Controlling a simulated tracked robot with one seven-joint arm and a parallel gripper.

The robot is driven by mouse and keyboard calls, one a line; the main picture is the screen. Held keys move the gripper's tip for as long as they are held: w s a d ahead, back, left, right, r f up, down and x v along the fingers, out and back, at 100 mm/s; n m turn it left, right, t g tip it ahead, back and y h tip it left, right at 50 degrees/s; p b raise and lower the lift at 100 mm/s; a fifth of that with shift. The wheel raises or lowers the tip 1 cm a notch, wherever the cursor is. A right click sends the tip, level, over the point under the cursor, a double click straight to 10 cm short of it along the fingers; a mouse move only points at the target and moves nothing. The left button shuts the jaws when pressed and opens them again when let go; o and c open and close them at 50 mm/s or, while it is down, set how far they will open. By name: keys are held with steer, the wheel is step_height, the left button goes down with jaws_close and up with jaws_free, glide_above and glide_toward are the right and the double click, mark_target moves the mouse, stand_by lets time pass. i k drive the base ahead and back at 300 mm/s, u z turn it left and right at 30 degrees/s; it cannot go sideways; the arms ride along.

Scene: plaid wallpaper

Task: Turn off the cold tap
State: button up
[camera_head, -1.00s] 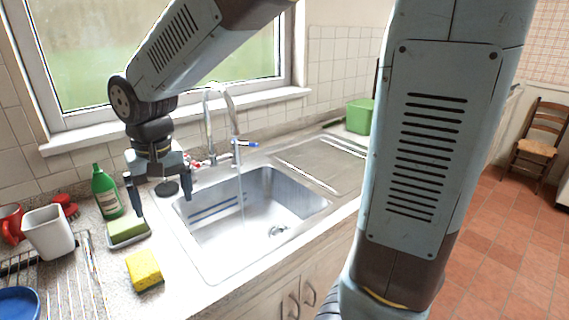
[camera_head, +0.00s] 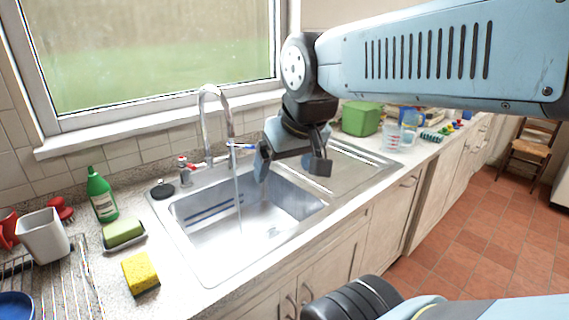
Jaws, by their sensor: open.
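The cold tap (camera_head: 243,146) is a blue-marked lever handle on the right of the chrome faucet. The faucet spout (camera_head: 214,98) arches over the steel sink (camera_head: 177,229), and a stream of water (camera_head: 239,200) runs down into the basin. The red-marked hot tap (camera_head: 184,164) is on the left of the faucet. My gripper (camera_head: 291,169) is open and empty, pointing down over the right part of the sink. It is to the right of the cold tap and appears apart from it. The gripper hides part of the sink's back right edge.
A green bottle (camera_head: 101,195), a green sponge in a dish (camera_head: 123,232), and a yellow sponge (camera_head: 140,271) stand left of the sink. A green tub (camera_head: 361,118) and clear containers (camera_head: 392,137) stand at the right. The drainboard (camera_head: 345,170) is bare.

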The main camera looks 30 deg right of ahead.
mark_target(229, 145)
steer(key=u, duration=1.25)
steer(key=k, duration=0.9)
steer(key=z, duration=1.15)
steer(key=i, duration=0.95)
steer(key=z, duration=0.05)
